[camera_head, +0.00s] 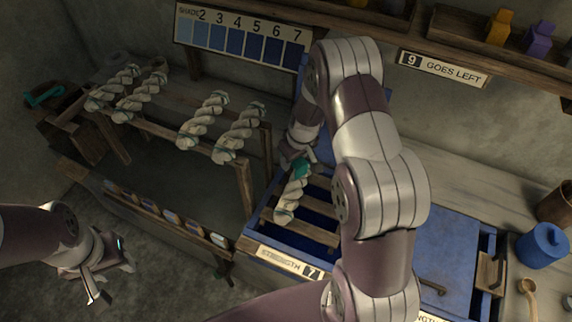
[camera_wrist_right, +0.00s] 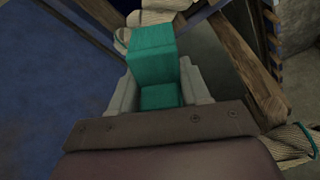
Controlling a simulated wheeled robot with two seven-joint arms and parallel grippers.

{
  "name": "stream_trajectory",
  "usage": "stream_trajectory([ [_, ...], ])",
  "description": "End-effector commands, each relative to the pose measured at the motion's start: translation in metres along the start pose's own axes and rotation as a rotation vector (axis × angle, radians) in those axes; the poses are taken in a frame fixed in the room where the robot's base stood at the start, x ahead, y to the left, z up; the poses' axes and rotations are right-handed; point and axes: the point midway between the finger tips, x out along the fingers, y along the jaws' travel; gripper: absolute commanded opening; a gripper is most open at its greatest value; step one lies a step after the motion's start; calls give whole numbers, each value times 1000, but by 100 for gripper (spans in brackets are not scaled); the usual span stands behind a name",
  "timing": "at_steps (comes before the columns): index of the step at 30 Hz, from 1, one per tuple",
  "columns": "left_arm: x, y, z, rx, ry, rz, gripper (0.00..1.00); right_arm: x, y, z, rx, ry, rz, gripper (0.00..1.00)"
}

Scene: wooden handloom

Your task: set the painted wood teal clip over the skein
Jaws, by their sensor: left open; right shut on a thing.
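The teal clip (camera_head: 301,168) is in my right gripper (camera_head: 297,155), over the upper end of a white twisted skein (camera_head: 291,198). That skein lies on wooden slats above the blue vat. In the right wrist view the clip (camera_wrist_right: 152,62) sits between the two grey fingers, with part of a pale skein (camera_wrist_right: 158,17) just beyond it. I cannot tell whether the clip touches the skein. My left gripper (camera_head: 108,283) is open and empty, low at the left, away from the skeins.
Several other skeins (camera_head: 204,120) hang on a wooden rack at the left. Another teal item (camera_head: 44,96) lies on a crate at far left. A blue pot (camera_head: 542,247) and wooden spoon (camera_head: 527,289) are at the right. A shade board (camera_head: 240,38) stands behind.

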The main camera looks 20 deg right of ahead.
Motion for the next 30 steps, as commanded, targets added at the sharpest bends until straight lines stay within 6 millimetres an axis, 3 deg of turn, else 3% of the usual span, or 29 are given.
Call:
stream_trajectory([
  [4,16,0,2,0,0,0,43,10,22,-3,-205,-12,-46,7],
  [12,24,0,3,0,0,0,43,5,36,-8,-542,-28,-116,7],
  [20,30,0,4,0,0,0,43,15,35,-6,-561,-30,-120,7],
  [30,49,0,6,0,0,0,43,45,35,2,-560,-30,-120,7],
])
